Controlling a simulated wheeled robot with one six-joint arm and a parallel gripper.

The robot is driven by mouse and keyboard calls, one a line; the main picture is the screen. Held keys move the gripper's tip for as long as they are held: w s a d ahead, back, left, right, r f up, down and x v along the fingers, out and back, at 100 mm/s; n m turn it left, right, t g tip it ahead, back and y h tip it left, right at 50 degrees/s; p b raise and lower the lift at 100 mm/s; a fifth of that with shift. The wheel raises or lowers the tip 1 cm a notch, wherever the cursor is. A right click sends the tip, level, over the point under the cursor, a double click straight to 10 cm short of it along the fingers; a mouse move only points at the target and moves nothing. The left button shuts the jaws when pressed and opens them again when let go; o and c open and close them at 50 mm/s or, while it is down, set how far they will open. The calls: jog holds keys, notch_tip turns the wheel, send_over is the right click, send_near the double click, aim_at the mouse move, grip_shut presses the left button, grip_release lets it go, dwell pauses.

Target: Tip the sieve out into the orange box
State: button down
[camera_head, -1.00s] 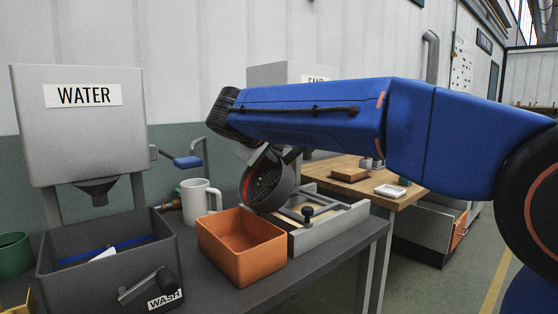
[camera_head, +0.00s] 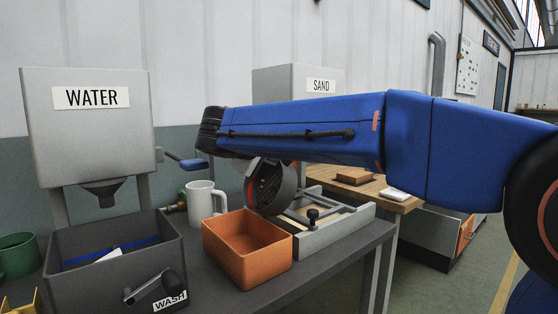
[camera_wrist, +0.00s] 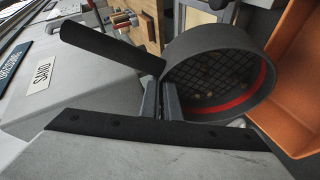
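The sieve (camera_head: 272,190) is a dark round drum with a red ring inside. It hangs tilted on its side just behind and right of the orange box (camera_head: 247,262), close to the box's back rim. In the wrist view the sieve (camera_wrist: 222,50) shows its mesh with a few small tan bits on it, and its dark handle points to the upper left. My gripper (camera_wrist: 162,98) is shut on the sieve's handle near the drum. The orange box (camera_wrist: 300,60) is at the right of the wrist view; its visible inside looks empty.
A metal frame with a black knob (camera_head: 335,222) stands right of the box. A white mug (camera_head: 201,203) is behind it. A grey wash bin (camera_head: 110,265) with a crank is at left. The water tank (camera_head: 90,140) and sand tank (camera_head: 300,80) stand behind.

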jog(key=shift+s+a+t, duration=0.2)
jog(key=shift+a+t, duration=0.1)
jog(key=shift+s+a+r+n+t+h, duration=0.15)
jog(key=shift+a+r+h, duration=0.1)
jog(key=shift+r, duration=0.35)
jog(key=shift+s+a+r+n+t+h, duration=0.1)
jog(key=shift+s+a+r+t+h, duration=0.15)
jog(key=shift+r, duration=0.3)
jog(key=shift+s+a+r+n+t+h, duration=0.1)
jog(key=shift+a+r+h, duration=0.15)
jog(key=shift+r, duration=0.35)
jog(key=s+a+r+t, duration=0.1)
jog(key=s+a+r, duration=0.1)
jog(key=r, duration=0.3)
jog(key=shift+a+r+h, duration=0.3)
jog(key=shift+a+h, duration=0.15)
jog(key=shift+a, duration=0.1)
dwell(1.7)
jog(key=s+a+r+n+t+h, duration=0.1)
jog(key=s+a+r+t, duration=0.1)
jog(key=r, duration=0.4)
jog(key=shift+s+a+n+t+h, duration=0.2)
jog(key=shift+a+n+t+h, duration=0.25)
jog(key=shift+a, duration=0.35)
dwell(1.6)
